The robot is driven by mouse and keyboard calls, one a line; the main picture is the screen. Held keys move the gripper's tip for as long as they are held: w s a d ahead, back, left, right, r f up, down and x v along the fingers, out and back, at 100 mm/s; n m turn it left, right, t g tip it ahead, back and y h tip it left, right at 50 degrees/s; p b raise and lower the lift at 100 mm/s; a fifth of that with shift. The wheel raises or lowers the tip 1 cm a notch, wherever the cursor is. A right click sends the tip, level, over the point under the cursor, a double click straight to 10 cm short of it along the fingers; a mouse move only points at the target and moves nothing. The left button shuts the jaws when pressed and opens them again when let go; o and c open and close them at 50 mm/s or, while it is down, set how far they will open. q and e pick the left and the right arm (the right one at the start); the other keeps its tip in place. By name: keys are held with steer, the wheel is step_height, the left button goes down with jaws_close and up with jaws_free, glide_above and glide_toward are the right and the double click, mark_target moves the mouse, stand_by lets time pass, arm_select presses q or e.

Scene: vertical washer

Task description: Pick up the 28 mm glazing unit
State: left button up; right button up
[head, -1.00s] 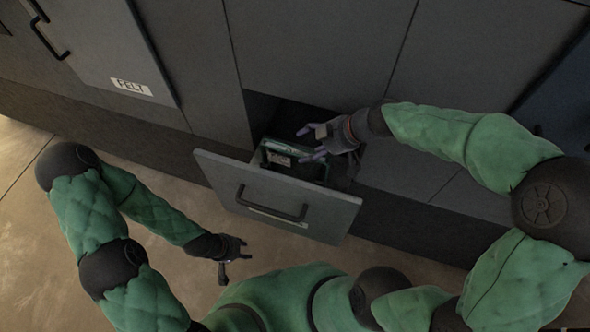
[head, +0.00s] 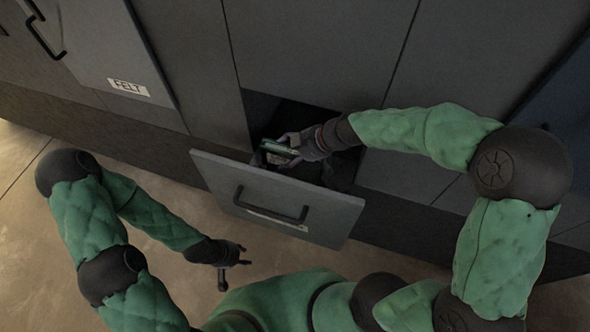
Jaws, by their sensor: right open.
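The glazing unit (head: 280,147), a small greenish slab with a pale label, is in the open drawer (head: 330,209). I cannot read its thickness. My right gripper (head: 288,140) reaches into the drawer from the right. It is open, with its fingers at the right end of the slab; I cannot tell whether they touch it. The lower part of the slab is hidden by the drawer front. My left gripper (head: 232,265) hangs low over the floor, left of my body and apart from the drawer; its finger opening is unclear.
The drawer front has a black handle (head: 270,206) and sticks out from the grey cabinets (head: 310,50). A door labelled FELT (head: 128,87) stands at the upper left. Bare floor (head: 130,236) lies in front at the left.

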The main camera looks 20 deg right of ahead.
jaws_close()
steer(key=shift+w+r, duration=0.1)
steer(key=shift+r, duration=0.1)
